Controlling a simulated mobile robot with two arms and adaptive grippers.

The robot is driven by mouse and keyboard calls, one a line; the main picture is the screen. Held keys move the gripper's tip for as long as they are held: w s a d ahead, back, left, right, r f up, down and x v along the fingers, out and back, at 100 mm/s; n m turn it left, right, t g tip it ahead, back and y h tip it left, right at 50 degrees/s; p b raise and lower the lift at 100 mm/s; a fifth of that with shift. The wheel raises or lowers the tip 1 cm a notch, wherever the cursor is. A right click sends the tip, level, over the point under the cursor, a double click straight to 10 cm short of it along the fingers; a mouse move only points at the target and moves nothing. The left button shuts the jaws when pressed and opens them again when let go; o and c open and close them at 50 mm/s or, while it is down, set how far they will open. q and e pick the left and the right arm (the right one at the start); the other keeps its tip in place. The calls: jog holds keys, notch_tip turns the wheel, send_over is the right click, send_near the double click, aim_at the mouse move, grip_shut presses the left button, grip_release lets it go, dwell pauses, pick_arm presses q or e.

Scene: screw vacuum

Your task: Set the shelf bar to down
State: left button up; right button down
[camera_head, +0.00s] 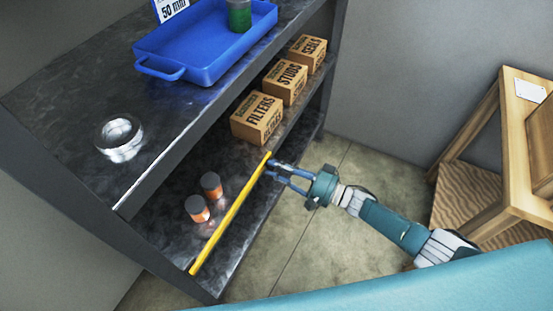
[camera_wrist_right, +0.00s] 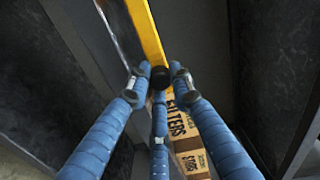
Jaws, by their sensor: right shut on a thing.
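The yellow shelf bar (camera_head: 230,215) runs along the front of the lower shelf, from the near end up to the boxes. My right gripper (camera_head: 274,169) reaches in from the right and is at the bar's far end. In the right wrist view, the blue fingers of the gripper (camera_wrist_right: 158,82) are closed around a black knob (camera_wrist_right: 159,77) on the end of the yellow bar (camera_wrist_right: 143,28). My left gripper is not in view.
The dark shelf unit (camera_head: 75,135) holds a blue tray (camera_head: 205,60) and a metal ring (camera_head: 119,133) on top. Below are cardboard boxes (camera_head: 257,118) and two orange jars with dark lids (camera_head: 197,208). A wooden table (camera_head: 490,200) stands at right. The floor (camera_head: 325,240) between is clear.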

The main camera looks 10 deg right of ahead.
jog(key=shift+s+f, duration=0.25)
jog(key=shift+f, duration=0.2)
jog(key=c, duration=1.5)
grip_release()
jog(key=shift+a, duration=0.1)
jog(key=shift+c, duration=0.2)
jog(key=v, duration=1.1)
jog(key=shift+d, duration=0.4)
jog(key=shift+s, duration=0.1)
